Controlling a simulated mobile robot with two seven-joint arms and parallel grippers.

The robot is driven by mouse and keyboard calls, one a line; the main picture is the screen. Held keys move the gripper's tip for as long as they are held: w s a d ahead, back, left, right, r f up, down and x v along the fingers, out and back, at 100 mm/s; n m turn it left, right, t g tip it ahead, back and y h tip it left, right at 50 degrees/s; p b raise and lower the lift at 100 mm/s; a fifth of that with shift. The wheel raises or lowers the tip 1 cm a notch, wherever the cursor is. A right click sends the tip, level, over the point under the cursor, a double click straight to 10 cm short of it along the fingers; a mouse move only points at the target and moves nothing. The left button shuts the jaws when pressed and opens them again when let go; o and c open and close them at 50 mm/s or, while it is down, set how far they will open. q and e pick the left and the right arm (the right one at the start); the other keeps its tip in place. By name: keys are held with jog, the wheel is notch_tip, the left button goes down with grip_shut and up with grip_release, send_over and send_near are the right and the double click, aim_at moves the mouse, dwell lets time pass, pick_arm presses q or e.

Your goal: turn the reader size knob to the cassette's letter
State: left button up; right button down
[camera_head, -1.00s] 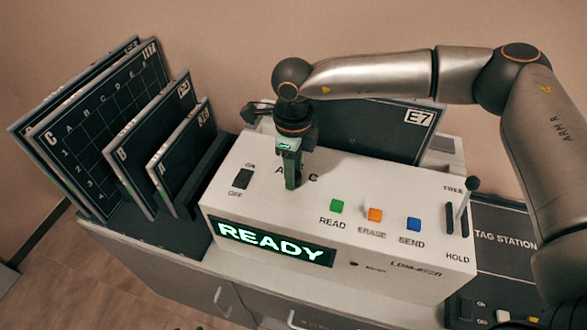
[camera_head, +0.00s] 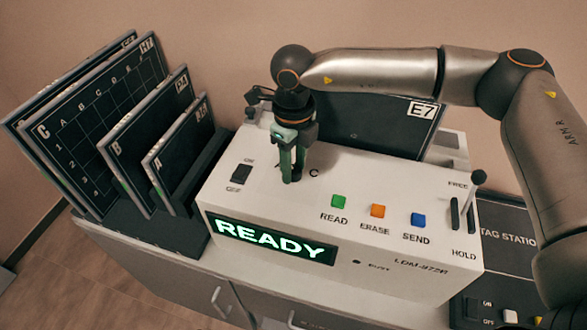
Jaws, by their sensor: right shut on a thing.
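The white reader (camera_head: 330,262) stands on the cabinet, its display (camera_head: 270,240) lit with READY. My right gripper (camera_head: 290,178) points down at the reader's top and is shut on the size knob, which the fingers hide. The letter C (camera_head: 313,173) shows just right of the fingers; the other size letters and the knob's pointer cannot be seen. A dark cassette (camera_head: 365,125) tagged E7 stands at the back of the reader; its size letter does not show. My left gripper is not in view.
A rack (camera_head: 208,165) at the left holds several cassettes (camera_head: 90,125), with letters C, B and A showing. Green, orange and blue buttons (camera_head: 418,219) and a FREE/HOLD lever (camera_head: 477,180) sit to the right. A tag station (camera_head: 508,238) is at the far right.

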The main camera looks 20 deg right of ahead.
jog(key=m+b, duration=0.3)
jog(key=m, duration=0.3)
jog(key=shift+f+b, duration=0.1)
jog(key=shift+b, duration=0.25)
jog(key=shift+m+b, duration=0.4)
jog(key=shift+m, duration=0.8)
jog(key=c, duration=0.8)
grip_release()
jog(key=o, duration=0.3)
jog(key=shift+o, duration=0.3)
